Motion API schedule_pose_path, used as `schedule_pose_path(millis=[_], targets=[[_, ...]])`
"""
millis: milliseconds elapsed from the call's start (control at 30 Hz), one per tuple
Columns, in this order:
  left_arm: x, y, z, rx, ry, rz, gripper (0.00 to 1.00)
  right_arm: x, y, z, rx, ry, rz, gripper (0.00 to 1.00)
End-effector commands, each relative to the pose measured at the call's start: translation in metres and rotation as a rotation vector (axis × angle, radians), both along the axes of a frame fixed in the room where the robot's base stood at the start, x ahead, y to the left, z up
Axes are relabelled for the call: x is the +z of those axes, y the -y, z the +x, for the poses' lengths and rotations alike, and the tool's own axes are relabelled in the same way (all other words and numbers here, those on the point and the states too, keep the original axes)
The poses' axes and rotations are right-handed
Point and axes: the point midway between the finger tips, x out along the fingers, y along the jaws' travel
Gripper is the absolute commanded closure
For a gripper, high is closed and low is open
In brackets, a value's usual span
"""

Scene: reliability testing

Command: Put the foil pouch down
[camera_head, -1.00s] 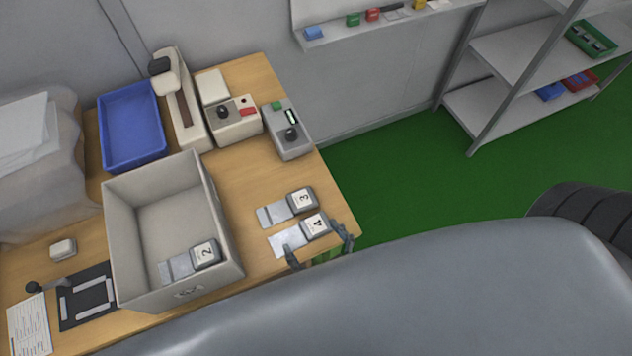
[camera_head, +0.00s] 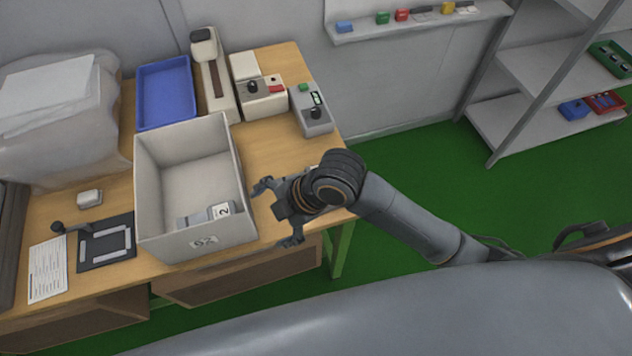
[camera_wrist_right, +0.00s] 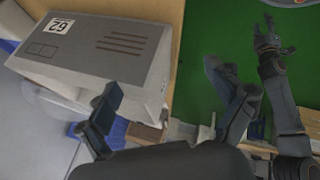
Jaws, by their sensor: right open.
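My right gripper (camera_head: 268,215) is open beside the right wall of the grey bin (camera_head: 196,243), with nothing visible between its fingers. In the right wrist view its spread fingers (camera_wrist_right: 160,80) show near the bin, labelled 62 (camera_wrist_right: 115,55). A silver foil pouch with a grey end marked 2 (camera_head: 222,210) lies inside the bin. No other pouch shows clearly; my right arm covers the table to the right of the bin. Another dark gripper (camera_wrist_right: 272,42), apparently my left, shows over the green floor in the right wrist view; its opening is unclear.
A blue tray (camera_head: 166,92) stands behind the bin. Bench devices (camera_head: 262,98) and a smaller grey device (camera_head: 312,110) stand at the back right. A black fixture (camera_head: 106,243) and a paper sheet (camera_head: 48,270) lie left. Metal shelving (camera_head: 520,115) stands across the green floor.

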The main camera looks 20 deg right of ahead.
Motion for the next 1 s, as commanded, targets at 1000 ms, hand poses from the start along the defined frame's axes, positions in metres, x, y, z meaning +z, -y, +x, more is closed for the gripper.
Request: schedule_pose_path(millis=[1000], targets=[[0.001, 0.000, 0.005, 0.000, 0.008, -0.001, 0.60, 0.026, 0.146, 0.124, 1.154, 0.242, -0.715, 0.08]])
